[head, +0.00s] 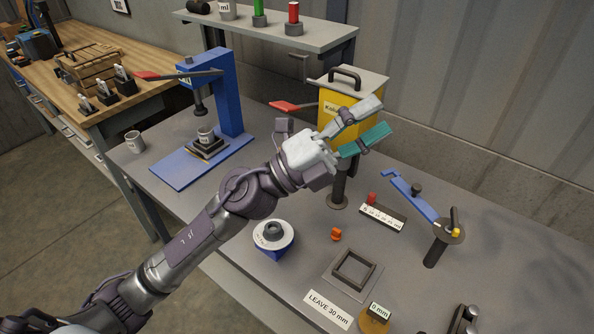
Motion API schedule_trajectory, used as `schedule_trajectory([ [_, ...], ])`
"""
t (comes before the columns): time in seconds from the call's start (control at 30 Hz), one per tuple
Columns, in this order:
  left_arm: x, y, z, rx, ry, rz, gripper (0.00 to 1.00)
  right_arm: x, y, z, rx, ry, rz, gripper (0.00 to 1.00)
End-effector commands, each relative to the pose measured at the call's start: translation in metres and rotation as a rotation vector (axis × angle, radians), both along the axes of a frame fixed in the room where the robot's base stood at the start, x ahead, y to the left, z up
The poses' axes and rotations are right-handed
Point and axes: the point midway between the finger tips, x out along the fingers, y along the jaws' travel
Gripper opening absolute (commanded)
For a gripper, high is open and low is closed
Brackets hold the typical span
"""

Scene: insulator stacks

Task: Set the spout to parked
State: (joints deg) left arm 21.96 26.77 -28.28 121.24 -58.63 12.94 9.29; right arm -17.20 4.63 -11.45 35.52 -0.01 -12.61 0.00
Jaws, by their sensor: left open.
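A blue swing arm (412,197) with a dark knob appears to be the spout. It runs from the upper left down to a dark round plate (449,233) on a short post. Yellow marks show on that plate; I cannot read any position label there. My left gripper (374,121) is open and empty, with one grey finger and one teal finger. It is in front of the yellow hopper (330,108) in the picture and hides part of it. The gripper is up and left of the blue arm, apart from it. My right gripper is not in view.
A ruler block (383,217) with a red piece lies left of the blue arm. A square frame (353,269), an orange piece (336,234) and a white-topped blue holder (272,237) stand in front. A blue press (226,95) is at the left.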

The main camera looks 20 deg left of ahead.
Motion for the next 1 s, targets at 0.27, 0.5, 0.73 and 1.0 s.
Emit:
schedule_trajectory([
  [0.27,-0.002,-0.021,-0.077,0.982,-0.397,-0.276,0.51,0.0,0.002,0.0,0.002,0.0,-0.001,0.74],
  [0.5,0.054,0.103,-0.114,1.742,-0.289,-0.261,0.51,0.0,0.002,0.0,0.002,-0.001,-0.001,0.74],
  [0.73,0.067,0.169,-0.106,1.998,-0.143,-0.211,0.51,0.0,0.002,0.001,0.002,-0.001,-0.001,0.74],
  [1.0,0.078,0.163,-0.137,2.005,-0.135,-0.219,0.51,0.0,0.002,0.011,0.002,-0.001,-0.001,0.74],
])
